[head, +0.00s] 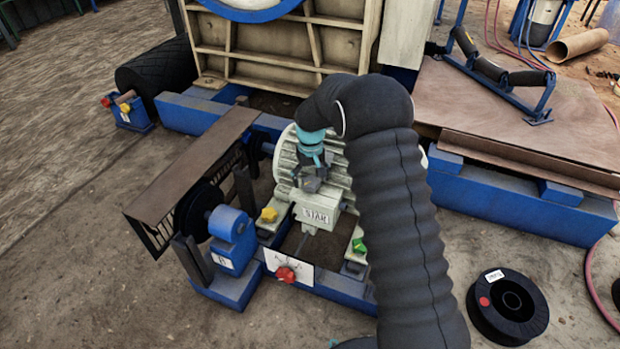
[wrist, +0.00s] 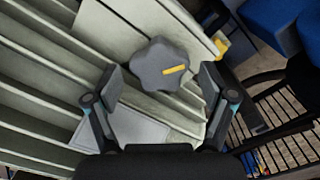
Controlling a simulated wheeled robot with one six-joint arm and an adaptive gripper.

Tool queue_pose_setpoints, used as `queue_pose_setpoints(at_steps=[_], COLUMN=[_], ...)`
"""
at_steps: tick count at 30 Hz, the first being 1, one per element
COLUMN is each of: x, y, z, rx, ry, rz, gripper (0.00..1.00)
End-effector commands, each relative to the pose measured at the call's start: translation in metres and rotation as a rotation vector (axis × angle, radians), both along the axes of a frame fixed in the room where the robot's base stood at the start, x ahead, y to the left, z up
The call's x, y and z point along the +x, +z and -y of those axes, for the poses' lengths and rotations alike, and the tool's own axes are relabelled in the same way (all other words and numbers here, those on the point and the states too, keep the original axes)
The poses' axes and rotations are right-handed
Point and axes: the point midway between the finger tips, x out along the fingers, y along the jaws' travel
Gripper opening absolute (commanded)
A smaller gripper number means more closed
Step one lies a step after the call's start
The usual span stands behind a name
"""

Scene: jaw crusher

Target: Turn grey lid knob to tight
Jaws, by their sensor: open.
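The grey lid knob (wrist: 162,65) is a lobed knob with a yellow pointer line, on a pale plate of the ribbed motor. In the wrist view the line points right and slightly upward. The wording for tight cannot be read. My gripper (wrist: 160,78) is open, with one finger on each side of the knob. It is empty, and contact with the knob cannot be told. In the head view my gripper (head: 312,180) points down over the motor (head: 338,172), above its box with a STAR label (head: 317,215). The knob is hidden there.
A yellow knob (head: 268,214) and a green knob (head: 359,246) sit beside the motor. A red knob (head: 285,274) on a white dial plate is in front. A belt guard (head: 190,165) stands left. A black spool (head: 508,306) lies on the ground at right.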

Motion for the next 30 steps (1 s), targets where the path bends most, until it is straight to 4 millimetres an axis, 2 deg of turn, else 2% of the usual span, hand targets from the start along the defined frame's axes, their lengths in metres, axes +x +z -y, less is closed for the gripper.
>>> queue_pose_setpoints(at_steps=[5,15,21,30], x=[0.001,0.001,0.001,0.0], y=[0.014,0.078,0.107,0.12], z=[0.0,-0.001,-0.001,-0.001], rx=[0.001,0.001,0.001,0.0], ry=[0.0,0.001,0.001,0.001], rz=[0.004,0.004,0.003,0.001], gripper=[0.82,0.82,0.82,0.82])
